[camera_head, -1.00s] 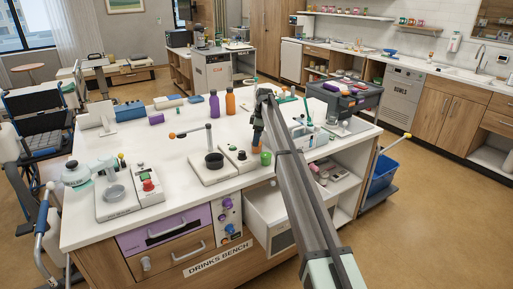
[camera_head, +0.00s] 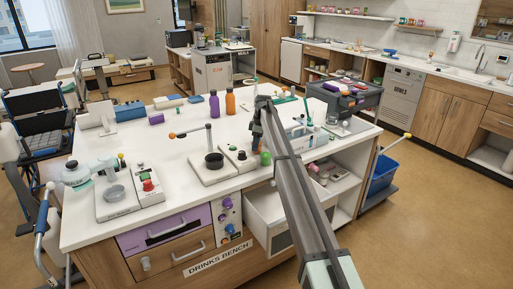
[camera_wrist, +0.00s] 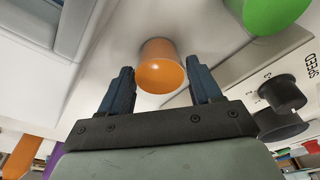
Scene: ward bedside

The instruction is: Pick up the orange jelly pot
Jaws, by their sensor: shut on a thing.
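The orange jelly pot (camera_wrist: 160,68) is a small orange cup, seen in the wrist view between the two dark fingers of my gripper (camera_wrist: 163,76). The gripper is shut on it, one finger on each side. The pot appears to be at the white bench top; I cannot tell whether it touches it. In the head view my gripper (camera_head: 257,140) points down over the bench (camera_head: 170,140), and my arm hides much of that area. A green pot (camera_head: 265,158) stands close beside it, also showing in the wrist view (camera_wrist: 268,12).
Purple (camera_head: 214,105) and orange (camera_head: 230,103) bottles stand farther back. A grey tray (camera_head: 345,98) of items is at the right rear. An open white drawer (camera_head: 270,212) juts out below.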

